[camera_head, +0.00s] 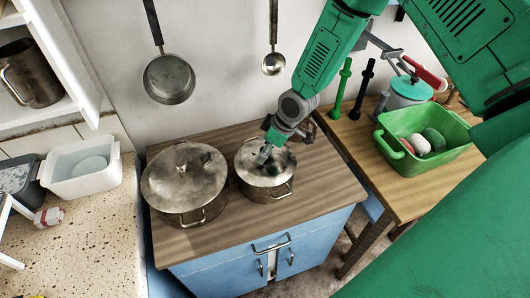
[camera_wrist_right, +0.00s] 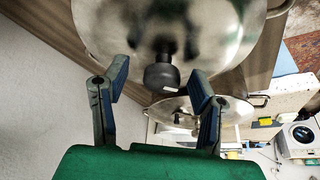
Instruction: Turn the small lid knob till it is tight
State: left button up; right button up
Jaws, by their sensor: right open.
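The small pot (camera_head: 263,184) stands on the wooden top of the blue cabinet, with its metal lid (camera_head: 284,172) on. The small lid's dark knob (camera_wrist_right: 162,76) shows in the right wrist view, between and a little beyond my open fingers; in the head view it is mostly hidden by my gripper. My right gripper (camera_head: 270,146) is low over this lid, its fingers spread on either side of the knob with gaps showing. The larger pot (camera_head: 180,205), also lidded, stands to the left; a second lidded pot (camera_wrist_right: 178,110) shows behind the knob. My left gripper is not in view.
A pan (camera_head: 169,79) and a ladle (camera_head: 273,64) hang on the wall behind. A green basin (camera_head: 455,150) and a lidded jar (camera_head: 407,92) stand on the right table. A white tub (camera_head: 85,177) sits on the left counter. The cabinet top's front right is clear.

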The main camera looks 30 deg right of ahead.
jog(key=shift+c, duration=0.3)
jog(key=c, duration=0.8)
jog(key=m+h, duration=0.1)
jog(key=m, duration=0.3)
jog(key=shift+t, duration=0.3)
jog(key=shift+c, duration=0.2)
jog(key=m+h, duration=0.2)
jog(key=m, duration=0.2)
jog(key=shift+a+m, duration=0.1)
jog(key=shift+m, duration=0.2)
jog(key=m+h, duration=0.2)
jog(key=m, duration=0.2)
jog(key=shift+m, duration=0.3)
jog(key=m+g, duration=0.1)
jog(key=m, duration=0.2)
jog(key=shift+h, duration=0.4)
jog(key=o, duration=0.9)
